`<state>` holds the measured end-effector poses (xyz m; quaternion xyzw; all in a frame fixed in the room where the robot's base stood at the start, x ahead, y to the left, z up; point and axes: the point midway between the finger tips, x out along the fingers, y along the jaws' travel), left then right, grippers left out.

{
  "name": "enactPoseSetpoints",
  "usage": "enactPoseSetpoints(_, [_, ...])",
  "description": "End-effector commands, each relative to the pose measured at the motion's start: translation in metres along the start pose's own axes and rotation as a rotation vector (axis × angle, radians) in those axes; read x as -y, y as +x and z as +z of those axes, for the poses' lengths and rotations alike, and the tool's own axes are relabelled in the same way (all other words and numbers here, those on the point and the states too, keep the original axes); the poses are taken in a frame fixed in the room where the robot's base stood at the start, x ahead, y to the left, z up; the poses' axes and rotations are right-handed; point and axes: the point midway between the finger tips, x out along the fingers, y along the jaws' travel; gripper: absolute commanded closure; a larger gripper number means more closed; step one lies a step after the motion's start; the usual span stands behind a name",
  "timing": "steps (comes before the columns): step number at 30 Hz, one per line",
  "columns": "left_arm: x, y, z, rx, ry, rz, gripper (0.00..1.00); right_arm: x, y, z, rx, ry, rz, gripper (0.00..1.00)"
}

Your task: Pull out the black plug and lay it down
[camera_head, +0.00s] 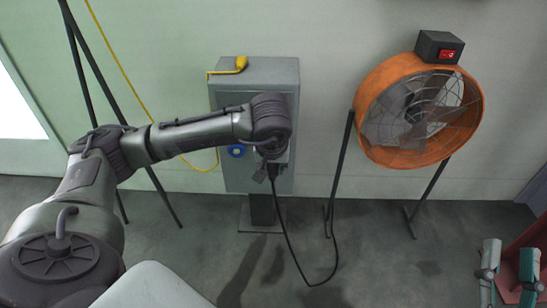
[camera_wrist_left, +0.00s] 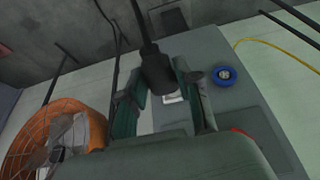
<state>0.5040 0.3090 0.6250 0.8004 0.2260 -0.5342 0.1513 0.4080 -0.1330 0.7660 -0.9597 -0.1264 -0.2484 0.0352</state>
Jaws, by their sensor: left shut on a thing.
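The black plug (camera_wrist_left: 158,72) is between the green fingers of my left gripper (camera_wrist_left: 160,85), which is shut on it. In the head view, my left gripper (camera_head: 268,172) is at the front of the grey box (camera_head: 228,124), mostly hidden by my wrist. The black cable (camera_head: 288,240) hangs from the plug and loops near the floor. A pale square patch shows on the box just behind the plug in the left wrist view. I cannot tell whether the plug is still seated. My right gripper (camera_head: 509,250) is open and empty at the lower right.
A blue round socket (camera_head: 236,151) is on the box front. A yellow plug (camera_head: 241,63) lies on the box top, its yellow cable (camera_head: 124,72) hanging left. An orange fan (camera_head: 378,82) with a red switch stands right. Dark poles (camera_head: 84,75) stand left.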

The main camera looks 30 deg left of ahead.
Motion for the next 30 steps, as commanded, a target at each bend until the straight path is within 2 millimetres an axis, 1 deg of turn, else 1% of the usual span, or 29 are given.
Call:
enactPoseSetpoints(6, [0.0,-0.007,0.011,0.001,0.001,-0.001,1.0,-0.001,0.0,0.005,0.032,-0.002,0.001,0.6])
enactPoseSetpoints(30, [0.0,-0.018,0.039,0.001,0.001,-0.001,1.0,0.0,0.0,0.003,0.013,0.0,0.001,0.6])
